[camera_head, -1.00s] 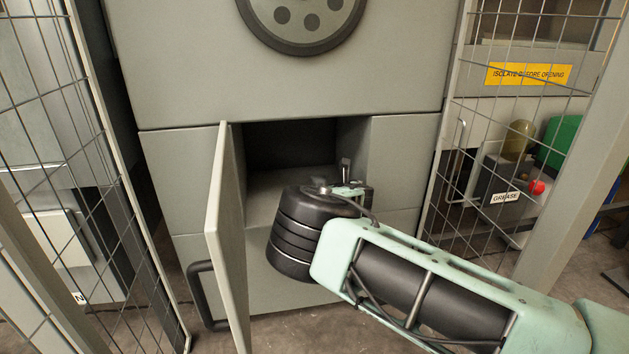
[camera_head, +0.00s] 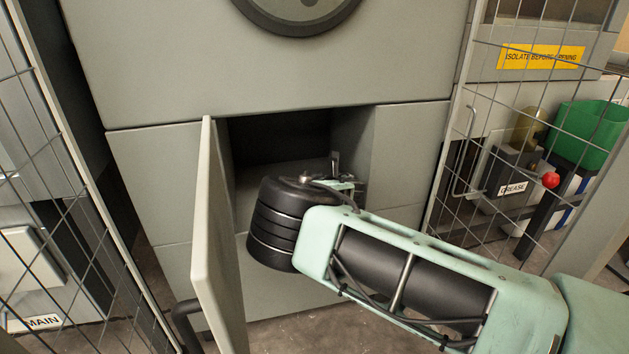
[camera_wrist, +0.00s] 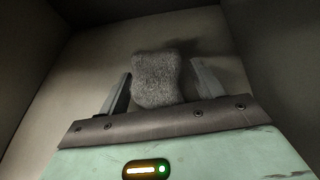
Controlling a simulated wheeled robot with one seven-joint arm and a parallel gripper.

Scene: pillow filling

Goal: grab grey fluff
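The grey fluff (camera_wrist: 156,78) lies on the compartment floor in the wrist view, a fuzzy grey lump. It sits between and slightly ahead of the two fingers of my gripper (camera_wrist: 160,86). The fingers are spread apart, with a gap visible on each side of the fluff, wider on the right. In the head view my gripper (camera_head: 335,172) reaches into the open compartment (camera_head: 262,150) of the grey machine, and my wrist hides much of it. The fluff cannot be made out in the head view.
The compartment door (camera_head: 220,235) stands open on the left, close to my wrist. The compartment walls enclose my gripper on both sides. A mesh guard (camera_head: 520,150) stands to the right, with a green bin (camera_head: 585,135) behind it. Another mesh guard (camera_head: 75,150) is at left.

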